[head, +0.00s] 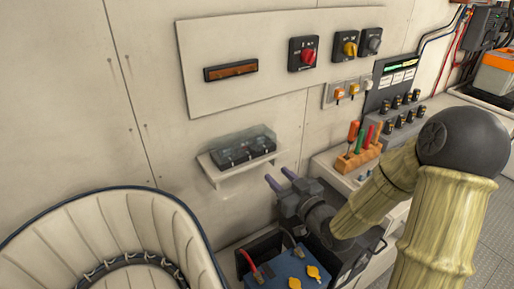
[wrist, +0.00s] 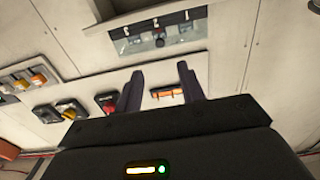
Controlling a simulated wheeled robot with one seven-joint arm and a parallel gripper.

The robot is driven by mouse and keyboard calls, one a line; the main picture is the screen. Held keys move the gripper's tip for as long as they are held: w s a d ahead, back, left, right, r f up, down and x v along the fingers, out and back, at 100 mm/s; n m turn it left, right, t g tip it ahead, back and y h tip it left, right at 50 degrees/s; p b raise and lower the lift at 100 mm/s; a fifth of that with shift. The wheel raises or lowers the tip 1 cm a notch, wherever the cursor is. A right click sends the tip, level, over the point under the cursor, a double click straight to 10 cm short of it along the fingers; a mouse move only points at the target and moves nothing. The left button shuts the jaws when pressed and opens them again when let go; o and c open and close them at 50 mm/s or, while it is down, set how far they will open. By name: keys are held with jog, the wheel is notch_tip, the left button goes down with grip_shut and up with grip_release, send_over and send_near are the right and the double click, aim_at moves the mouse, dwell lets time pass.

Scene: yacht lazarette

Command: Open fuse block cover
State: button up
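The fuse block (head: 247,155) is a dark unit on a small white shelf on the wall, left of my gripper in the head view. A clear cover (head: 240,137) sits over it and looks down. The block also shows at the top of the wrist view (wrist: 160,41), beyond my fingertips. My gripper (head: 279,180) is open, its two dark purple fingers apart with nothing between them. It is to the right of the shelf and slightly lower, apart from the cover. The fingers also show in the wrist view (wrist: 161,82).
A wall panel (head: 215,93) with an orange display and red, yellow and grey switches is above. An orange rack of tools (head: 357,162) is right of the shelf. A blue battery (head: 290,268) is below my gripper. A padded white seat (head: 110,235) fills the lower left.

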aim_at(254, 153)
jog(key=p+x, duration=0.2)
jog(key=x, duration=0.9)
jog(key=shift+w+a, duration=0.25)
grip_shut()
